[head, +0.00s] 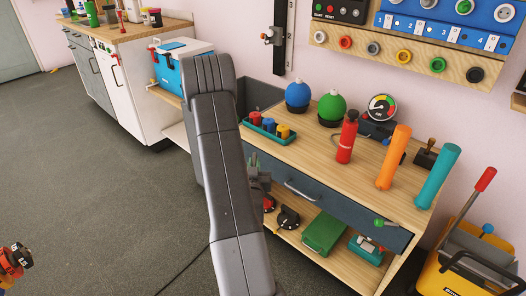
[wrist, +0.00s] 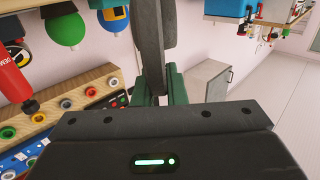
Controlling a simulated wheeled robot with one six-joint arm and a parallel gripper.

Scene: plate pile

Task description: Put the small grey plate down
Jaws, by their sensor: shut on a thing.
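The small grey plate (wrist: 150,40) shows in the wrist view as a dark grey, curved shape seen nearly edge-on. My gripper (wrist: 159,84) is shut on it, with a green finger at each side of its lower part. The plate stands on edge in this view and runs out of the top of the picture. In the head view my gripper (head: 255,164) is partly hidden behind my grey arm, in front of the wooden workbench. I cannot make out the plate there for certain.
The workbench (head: 310,164) bears a teal tray (head: 265,133), a blue dome (head: 298,95), a green dome (head: 331,107), a red bottle (head: 347,138), an orange cylinder (head: 394,157) and a teal cylinder (head: 437,177). A yellow bucket (head: 455,270) stands at right. Floor at left is mostly clear.

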